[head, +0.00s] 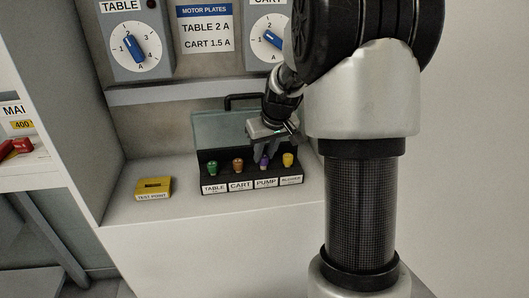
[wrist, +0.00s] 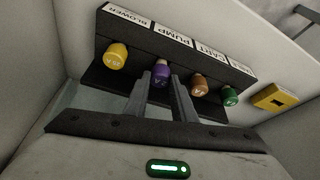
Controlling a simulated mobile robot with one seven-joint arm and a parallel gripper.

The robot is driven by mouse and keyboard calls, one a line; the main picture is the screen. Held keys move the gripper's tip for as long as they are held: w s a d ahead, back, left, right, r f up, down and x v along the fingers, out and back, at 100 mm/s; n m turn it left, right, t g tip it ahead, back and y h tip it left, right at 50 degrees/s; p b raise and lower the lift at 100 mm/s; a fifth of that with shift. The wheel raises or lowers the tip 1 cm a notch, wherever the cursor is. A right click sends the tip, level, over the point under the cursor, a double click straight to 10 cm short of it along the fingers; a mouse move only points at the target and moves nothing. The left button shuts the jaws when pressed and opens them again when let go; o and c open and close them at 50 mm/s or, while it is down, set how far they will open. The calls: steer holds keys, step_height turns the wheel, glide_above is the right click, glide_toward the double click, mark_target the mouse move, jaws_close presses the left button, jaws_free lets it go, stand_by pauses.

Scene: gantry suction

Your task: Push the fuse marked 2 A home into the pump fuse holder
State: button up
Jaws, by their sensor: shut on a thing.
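The purple fuse (head: 264,161) stands at the PUMP position of the black fuse block (head: 250,186). The wrist view shows its purple cap (wrist: 161,76), with a marking too small to read surely. My gripper (head: 265,150) comes down from above and is shut on the purple fuse. In the wrist view its two grey fingers (wrist: 166,84) close at the cap. The pump holder itself is mostly hidden under the fuse and fingers, so I cannot tell how deep the fuse sits.
Green (head: 212,169), brown (head: 238,166) and yellow (head: 288,160) fuses stand close beside, at TABLE, CART and BLOWER. A clear raised lid (head: 218,130) is behind the block. A yellow test point box (head: 153,188) lies left. The shelf between is clear.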

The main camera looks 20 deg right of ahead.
steer(key=shift+f, duration=0.3)
steer(key=o, duration=1.1)
steer(key=shift+r, duration=0.1)
steer(key=shift+o, duration=0.2)
steer(key=p+v, duration=0.2)
steer(key=v, duration=1.5)
steer(key=shift+r, duration=0.25)
steer(key=shift+a, duration=0.1)
